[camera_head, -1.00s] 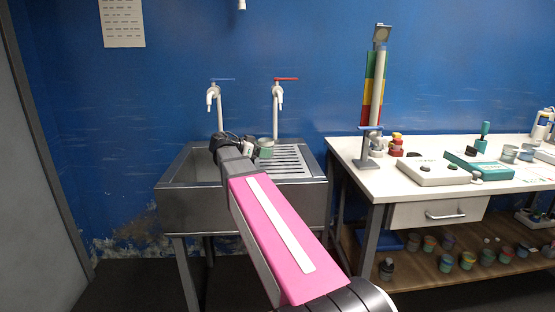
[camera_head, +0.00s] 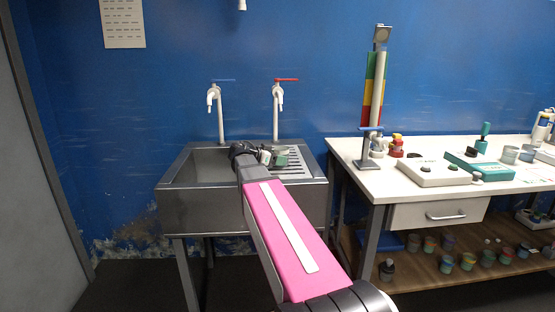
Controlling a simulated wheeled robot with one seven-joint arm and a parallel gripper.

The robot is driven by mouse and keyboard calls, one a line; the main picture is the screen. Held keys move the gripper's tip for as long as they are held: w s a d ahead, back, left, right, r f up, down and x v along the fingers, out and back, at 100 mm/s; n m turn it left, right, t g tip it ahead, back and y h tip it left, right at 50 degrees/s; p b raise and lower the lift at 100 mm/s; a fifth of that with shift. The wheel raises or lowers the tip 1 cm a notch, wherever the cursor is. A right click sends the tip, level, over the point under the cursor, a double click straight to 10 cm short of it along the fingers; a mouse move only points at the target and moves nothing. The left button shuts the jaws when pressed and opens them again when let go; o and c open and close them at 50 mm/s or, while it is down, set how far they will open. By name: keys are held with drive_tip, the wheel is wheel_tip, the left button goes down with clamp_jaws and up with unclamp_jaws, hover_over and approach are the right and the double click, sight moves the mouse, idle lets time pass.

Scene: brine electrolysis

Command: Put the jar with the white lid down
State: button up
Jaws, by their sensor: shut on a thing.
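My gripper (camera_head: 264,155) is over the sink, at the left edge of its ribbed drainboard, and is shut on a small greenish jar (camera_head: 281,158). The jar looks tilted. Its lid is hard to make out at this size, and my gripper and wrist hide part of it. I cannot tell whether the jar touches the drainboard (camera_head: 297,170) or hangs just above it.
The metal sink (camera_head: 180,205) has a basin on the left, with two taps behind, one blue-handled (camera_head: 215,92) and one red-handled (camera_head: 279,92). A white table (camera_head: 390,182) on the right carries devices and jars. Several jars stand on its lower shelf (camera_head: 430,281).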

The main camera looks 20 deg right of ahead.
drive_tip(key=o, duration=1.1)
drive_tip(key=v, duration=1.2)
drive_tip(key=shift+r, duration=0.1)
